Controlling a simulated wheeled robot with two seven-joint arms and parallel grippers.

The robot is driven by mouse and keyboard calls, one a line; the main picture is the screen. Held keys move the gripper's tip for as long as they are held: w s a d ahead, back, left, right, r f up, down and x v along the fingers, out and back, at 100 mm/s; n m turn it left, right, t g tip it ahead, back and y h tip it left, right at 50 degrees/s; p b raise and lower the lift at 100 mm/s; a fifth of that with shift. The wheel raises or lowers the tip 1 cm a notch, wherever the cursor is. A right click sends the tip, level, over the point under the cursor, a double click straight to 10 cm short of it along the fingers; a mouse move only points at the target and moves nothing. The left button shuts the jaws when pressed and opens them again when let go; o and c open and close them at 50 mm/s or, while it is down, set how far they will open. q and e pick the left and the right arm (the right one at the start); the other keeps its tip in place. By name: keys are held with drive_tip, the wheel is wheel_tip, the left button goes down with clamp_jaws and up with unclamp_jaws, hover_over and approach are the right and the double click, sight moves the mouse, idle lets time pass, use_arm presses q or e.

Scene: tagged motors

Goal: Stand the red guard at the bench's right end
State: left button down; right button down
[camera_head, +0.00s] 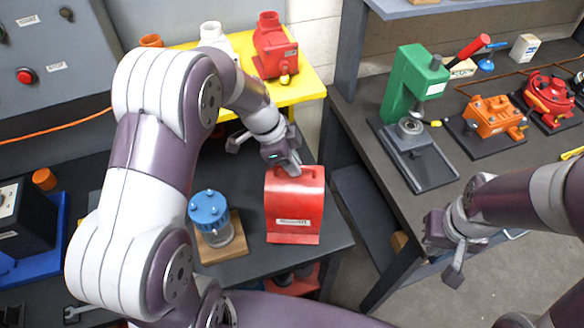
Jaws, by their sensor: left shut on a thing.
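The red guard (294,210) is a rounded-top red box with a pale label on its front and a handle on top. It is upright at the right end of the dark left bench (333,232). My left gripper (290,167) is shut on the guard's top handle from above. I cannot tell whether the guard's base rests on the bench or hangs just over it. My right gripper (447,240) is over the floor gap in front of the right bench, away from the guard.
A blue-capped jar (210,217) on a wooden board stands just left of the guard. A yellow shelf (312,84) behind holds a red motor (274,48) and a white one (214,38). The right bench (391,182) carries a green press (412,85) and several motors.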

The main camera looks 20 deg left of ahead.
sight(295, 192)
use_arm(q)
drive_tip(key=shift+f+p, duration=0.3)
wheel_tip(295, 192, down, 3)
drive_tip(key=shift+r+p, duration=0.2)
drive_tip(key=shift+p, duration=0.3)
drive_tip(key=shift+w+f, duration=0.1)
drive_tip(key=shift+f, duration=0.25)
